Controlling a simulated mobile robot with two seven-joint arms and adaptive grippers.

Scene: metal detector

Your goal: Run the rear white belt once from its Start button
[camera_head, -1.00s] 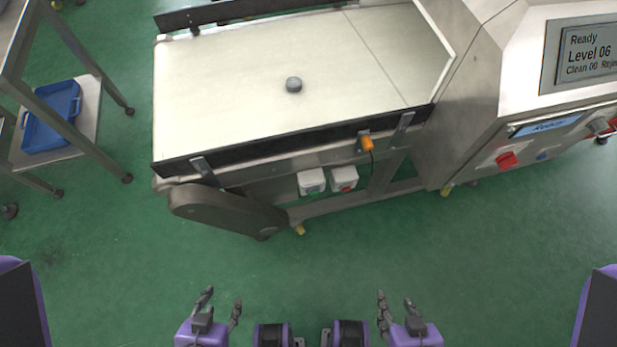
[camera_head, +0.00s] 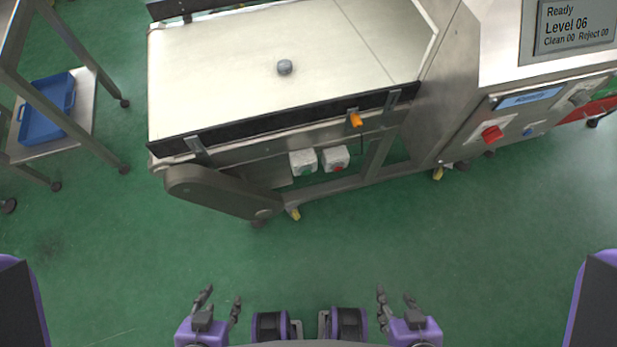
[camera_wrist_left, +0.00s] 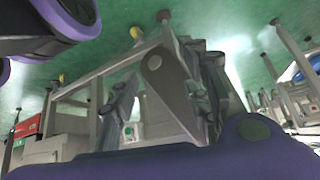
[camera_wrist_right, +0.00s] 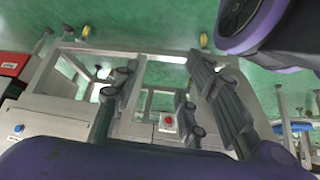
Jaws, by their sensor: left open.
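The white belt (camera_head: 220,80) lies at the upper middle of the head view, with a small grey puck (camera_head: 284,67) on it. Under its near edge are two white button boxes: one with a green button (camera_head: 303,163) on the left, one with a red button (camera_head: 335,160) on the right. The green button also shows in the left wrist view (camera_wrist_left: 129,133), the red one in the right wrist view (camera_wrist_right: 168,121). My left gripper (camera_head: 220,300) is open and empty, low in the head view and well short of the boxes. My right gripper (camera_head: 396,301) is also open and empty.
A steel machine (camera_head: 480,100) stands at the right, with a "Ready, Level 06" screen (camera_head: 572,25) and a red knob (camera_head: 492,134). An orange sensor (camera_head: 355,119) sits on the belt's side rail. A trolley with a blue tray (camera_head: 47,108) stands at the left. Green floor between is clear.

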